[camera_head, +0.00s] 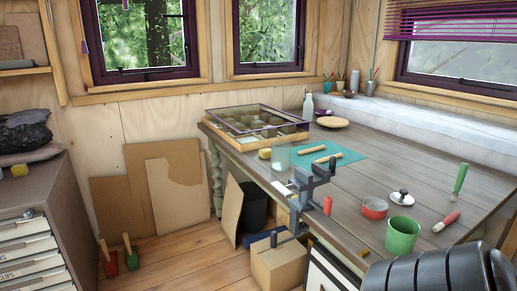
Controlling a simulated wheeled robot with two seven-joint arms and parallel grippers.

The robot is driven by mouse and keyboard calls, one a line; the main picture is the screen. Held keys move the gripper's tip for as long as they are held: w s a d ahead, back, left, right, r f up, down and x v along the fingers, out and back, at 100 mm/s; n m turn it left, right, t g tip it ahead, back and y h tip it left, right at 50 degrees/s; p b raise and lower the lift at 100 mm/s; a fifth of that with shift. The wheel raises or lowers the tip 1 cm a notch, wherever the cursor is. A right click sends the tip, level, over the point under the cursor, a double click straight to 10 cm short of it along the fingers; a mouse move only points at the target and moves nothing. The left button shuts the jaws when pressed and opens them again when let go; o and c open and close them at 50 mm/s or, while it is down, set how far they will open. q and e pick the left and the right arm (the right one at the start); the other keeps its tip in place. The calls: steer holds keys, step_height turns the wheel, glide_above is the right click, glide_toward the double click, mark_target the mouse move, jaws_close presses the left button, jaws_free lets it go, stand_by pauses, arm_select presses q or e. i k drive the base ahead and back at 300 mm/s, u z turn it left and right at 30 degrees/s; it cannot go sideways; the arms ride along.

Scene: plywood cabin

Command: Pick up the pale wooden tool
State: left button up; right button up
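Two pale wooden stick-like tools lie on a teal mat (345,154) on the workbench. One pale wooden tool (311,149) is farther back, and the other pale wooden tool (328,158) is nearer. They lie apart and roughly parallel. I cannot tell which one the task names. Both seem uncovered, with nothing holding them. Neither of my grippers shows in the head view. A black ribbed rounded part at the lower right may be part of my own arm.
A dark clamp-like fixture (308,182) stands at the workbench's (345,195) near edge, in front of the mat. A glass jar (280,157) and yellow block (265,153) are left of the mat. A green cup (402,236) and red tin (374,208) stand right.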

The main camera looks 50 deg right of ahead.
mark_target(325, 159)
steer(key=z, duration=0.25)
steer(key=i, duration=1.9)
steer(key=z, duration=1)
